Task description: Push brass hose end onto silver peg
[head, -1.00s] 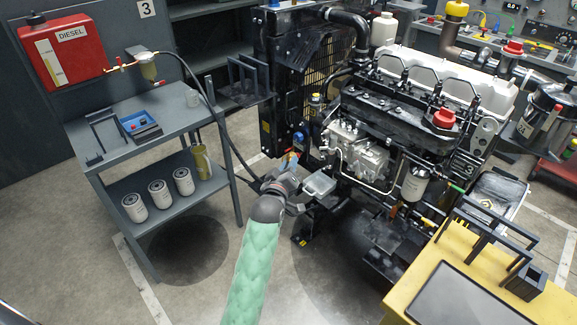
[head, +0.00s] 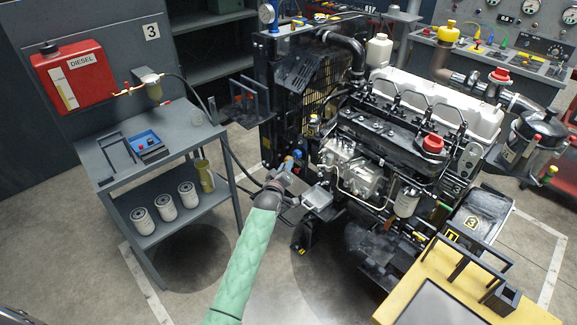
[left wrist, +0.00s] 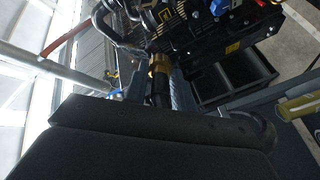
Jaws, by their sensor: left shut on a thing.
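My left gripper (head: 289,166), on the green-sleeved arm, is at the lower front left corner of the engine (head: 385,150). In the left wrist view it is shut on the black hose (left wrist: 158,92) just behind its brass end (left wrist: 158,64). The brass end sticks out past the fingers towards dark engine parts. In the head view the hose (head: 229,150) hangs from the tank valve and runs to the gripper. I cannot make out the silver peg; whether the brass end touches it is hidden. My right gripper is not in view.
A grey shelf cart (head: 108,184) with several white filters stands left, under the red diesel tank (head: 68,76). A yellow cart (head: 405,300) is at lower right. Open floor lies between the carts.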

